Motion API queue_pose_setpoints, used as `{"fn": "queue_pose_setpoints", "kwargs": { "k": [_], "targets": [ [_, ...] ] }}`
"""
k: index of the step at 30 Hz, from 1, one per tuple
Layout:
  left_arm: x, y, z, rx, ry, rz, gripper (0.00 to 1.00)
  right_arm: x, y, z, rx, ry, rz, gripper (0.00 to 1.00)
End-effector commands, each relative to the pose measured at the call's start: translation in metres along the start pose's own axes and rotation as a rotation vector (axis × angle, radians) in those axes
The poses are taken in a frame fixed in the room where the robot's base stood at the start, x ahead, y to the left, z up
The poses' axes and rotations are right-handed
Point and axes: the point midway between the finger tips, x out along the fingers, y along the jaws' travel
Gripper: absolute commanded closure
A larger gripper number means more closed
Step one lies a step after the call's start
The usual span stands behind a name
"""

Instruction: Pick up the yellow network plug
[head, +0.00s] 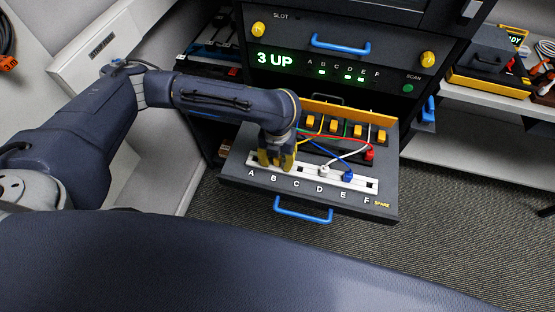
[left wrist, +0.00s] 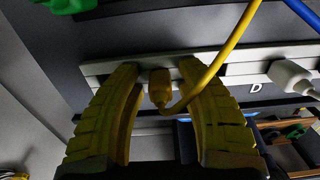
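The yellow network plug (left wrist: 159,86) shows in the left wrist view, end-on at the white port strip (left wrist: 245,68), with its yellow cable (left wrist: 222,55) curving up to the right. My left gripper (left wrist: 160,95) is open, one yellow finger on each side of the plug, with a visible gap on both sides. In the head view the left gripper (head: 276,161) points down over the strip near the letters B and C, and hides the plug. Whether the plug is fully seated in the strip, I cannot tell. My right gripper is in neither view.
On the pulled-out drawer (head: 235,172), a white plug (head: 324,171) and a blue plug (head: 348,177) sit along the strip, right of the gripper. A red plug (head: 369,154) is farther back. A blue drawer handle (head: 303,211) juts forward. Several cables cross behind the strip.

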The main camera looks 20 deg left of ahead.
Motion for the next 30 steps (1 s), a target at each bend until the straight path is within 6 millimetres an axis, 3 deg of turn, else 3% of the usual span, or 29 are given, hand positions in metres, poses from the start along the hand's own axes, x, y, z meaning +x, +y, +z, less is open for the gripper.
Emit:
{"fn": "queue_pose_setpoints", "kwargs": {
  "k": [1, 9, 23, 30],
  "targets": [
    [0.000, 0.000, 0.000, 0.000, 0.000, 0.000, 0.70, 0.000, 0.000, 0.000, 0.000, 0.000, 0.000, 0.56],
    [0.000, 0.000, 0.000, 0.000, 0.000, 0.000, 1.00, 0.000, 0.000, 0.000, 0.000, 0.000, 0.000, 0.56],
    [-0.003, 0.000, 0.000, 0.001, -0.001, 0.000, 1.00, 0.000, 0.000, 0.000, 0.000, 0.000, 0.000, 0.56],
    [-0.020, 0.000, 0.001, 0.002, -0.003, 0.000, 1.00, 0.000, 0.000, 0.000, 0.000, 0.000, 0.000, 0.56]
  ]
}}
